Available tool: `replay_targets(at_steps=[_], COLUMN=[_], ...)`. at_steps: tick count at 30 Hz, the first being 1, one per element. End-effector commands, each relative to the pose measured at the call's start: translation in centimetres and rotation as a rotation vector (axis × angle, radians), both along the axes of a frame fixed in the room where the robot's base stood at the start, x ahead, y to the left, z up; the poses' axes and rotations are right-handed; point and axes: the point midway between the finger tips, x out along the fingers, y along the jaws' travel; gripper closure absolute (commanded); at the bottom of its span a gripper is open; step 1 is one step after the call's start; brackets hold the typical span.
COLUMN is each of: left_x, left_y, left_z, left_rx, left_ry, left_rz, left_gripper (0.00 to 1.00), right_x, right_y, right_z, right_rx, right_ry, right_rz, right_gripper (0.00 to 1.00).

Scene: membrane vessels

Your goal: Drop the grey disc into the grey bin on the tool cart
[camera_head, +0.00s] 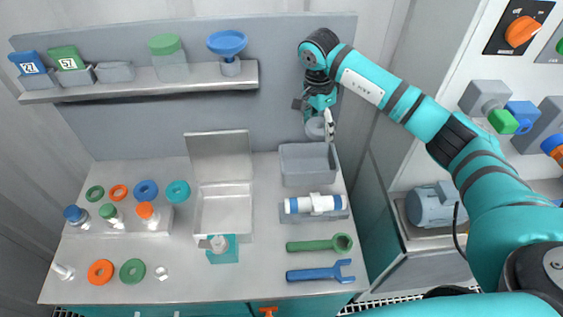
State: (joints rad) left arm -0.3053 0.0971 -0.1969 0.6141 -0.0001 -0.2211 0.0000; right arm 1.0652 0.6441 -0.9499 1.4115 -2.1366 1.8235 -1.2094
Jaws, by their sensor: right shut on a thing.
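My right gripper (324,121) is shut on the grey disc (315,129). It holds the disc at the back right of the cart, just above and behind the grey bin (308,181) in the picture. The disc is partly hidden by the fingers. The bin is an open rectangular box on the tool cart (270,205), and I see nothing in it. The exact height of the disc over the bin is hard to tell. My left gripper is not in view.
A blue-and-white cylinder (314,204) lies in front of the bin, with a green wrench (315,245) and a blue wrench (315,273) nearer. An open grey box (224,215) stands left. A shelf (140,88) with containers is behind.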

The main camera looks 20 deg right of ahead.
Motion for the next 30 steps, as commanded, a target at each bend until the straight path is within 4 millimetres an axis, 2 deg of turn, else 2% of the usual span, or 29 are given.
replay_targets(at_steps=[5, 10, 19, 29, 30], left_x=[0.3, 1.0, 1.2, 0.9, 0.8], left_y=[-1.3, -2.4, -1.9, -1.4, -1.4], left_z=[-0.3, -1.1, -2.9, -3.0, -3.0], left_rx=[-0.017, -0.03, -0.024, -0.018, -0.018], left_ry=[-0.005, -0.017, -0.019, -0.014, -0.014], left_rz=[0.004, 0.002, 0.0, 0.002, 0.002], left_gripper=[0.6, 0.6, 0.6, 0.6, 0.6], right_x=[0.2, 0.1, 0.1, 0.2, 0.2], right_y=[-0.1, -0.1, -0.1, -0.1, -0.1], right_z=[-0.5, -2.1, -5.5, -5.9, -5.9], right_rx=[0.0, 0.0, 0.0, 0.0, 0.0], right_ry=[0.001, 0.002, 0.002, 0.0, 0.0], right_rz=[0.012, 0.012, 0.01, 0.01, 0.01], right_gripper=[0.68, 0.68, 0.68, 0.68, 0.33])
